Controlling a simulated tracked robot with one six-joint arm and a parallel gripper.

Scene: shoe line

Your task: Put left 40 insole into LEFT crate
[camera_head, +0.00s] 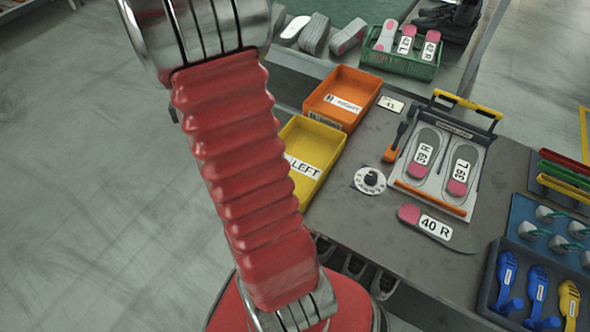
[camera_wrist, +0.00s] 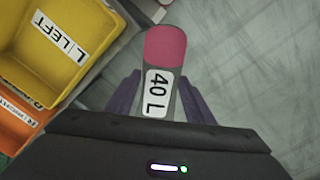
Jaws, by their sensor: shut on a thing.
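The left 40 insole (camera_wrist: 165,47) shows in the wrist view, grey with a pink end and a white label reading "40 L". My gripper (camera_wrist: 160,95) is shut on it, its two purple fingers on either side. In the wrist view the insole is over the floor, beside the crate. The yellow LEFT crate (camera_head: 325,136) stands at the left edge of the table; it also shows in the wrist view at upper left (camera_wrist: 88,62). The part of it that shows looks empty. My gripper and the held insole are out of sight in the head view.
An orange crate (camera_head: 373,85) stands behind the yellow one. A 40 R insole (camera_head: 408,213) lies on the table (camera_head: 340,225). A fixture (camera_head: 484,152) holds insoles 39 R and 39 L. A green crate (camera_head: 425,69) with insoles stands at the back. A dial (camera_head: 370,180) lies near the yellow crate.

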